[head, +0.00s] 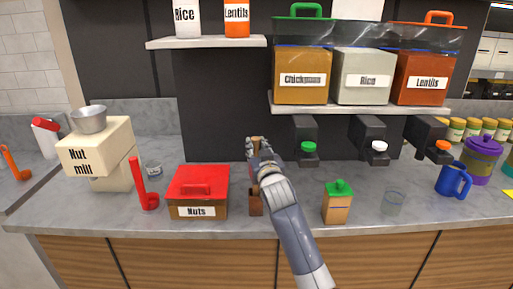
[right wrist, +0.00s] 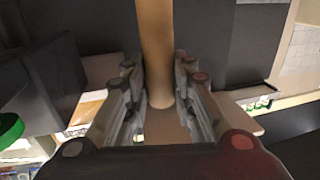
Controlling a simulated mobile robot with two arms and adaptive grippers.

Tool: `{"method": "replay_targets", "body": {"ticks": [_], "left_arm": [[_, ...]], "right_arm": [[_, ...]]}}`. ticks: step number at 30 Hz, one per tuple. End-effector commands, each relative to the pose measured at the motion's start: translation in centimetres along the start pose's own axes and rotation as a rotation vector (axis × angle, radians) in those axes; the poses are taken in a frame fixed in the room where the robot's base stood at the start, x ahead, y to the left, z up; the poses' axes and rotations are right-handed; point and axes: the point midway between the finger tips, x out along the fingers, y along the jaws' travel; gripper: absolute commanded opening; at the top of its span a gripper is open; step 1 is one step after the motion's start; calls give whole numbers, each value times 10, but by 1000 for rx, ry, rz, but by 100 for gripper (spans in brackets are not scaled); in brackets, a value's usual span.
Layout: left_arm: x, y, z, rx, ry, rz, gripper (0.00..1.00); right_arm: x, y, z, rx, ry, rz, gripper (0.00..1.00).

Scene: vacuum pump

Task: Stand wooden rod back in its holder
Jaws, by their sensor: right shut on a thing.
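The wooden rod (right wrist: 156,50) is between the fingers of my right gripper (right wrist: 160,88) in the right wrist view. The gripper is shut on it. One end of the rod shows between the fingers, with a brown surface just beyond it. In the head view my right gripper (head: 262,165) is above the counter's front part, and only a short piece of the rod (head: 257,142) shows at its top. A small brown wooden block (head: 255,203), apparently the holder, stands below the gripper, partly covered by it. Whether the rod touches it is hidden. My left gripper is out of view.
A red-lidded nuts box (head: 198,190) stands close left of the block. A green-topped container (head: 338,202) and a clear glass (head: 393,203) stand to the right. Dispensers (head: 307,130) hang behind under a shelf (head: 350,108). The grey counter (head: 290,205) is clear just right of my arm.

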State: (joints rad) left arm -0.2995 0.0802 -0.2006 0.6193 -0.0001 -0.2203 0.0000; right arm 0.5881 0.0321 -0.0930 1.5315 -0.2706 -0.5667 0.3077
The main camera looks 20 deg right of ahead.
Motion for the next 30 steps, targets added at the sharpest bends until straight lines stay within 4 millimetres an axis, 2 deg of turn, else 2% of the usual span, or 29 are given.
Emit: {"method": "replay_targets", "body": {"ticks": [7,8,10,23,30], "left_arm": [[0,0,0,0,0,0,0],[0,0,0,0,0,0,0],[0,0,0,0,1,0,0],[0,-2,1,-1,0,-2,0],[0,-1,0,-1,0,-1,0]], "right_arm": [[0,0,0,0,1,0,0],[0,0,0,0,1,0,30],[0,0,0,0,1,0,46],[-3,0,1,0,-1,0,47],[-29,0,1,2,0,-1,47]]}}
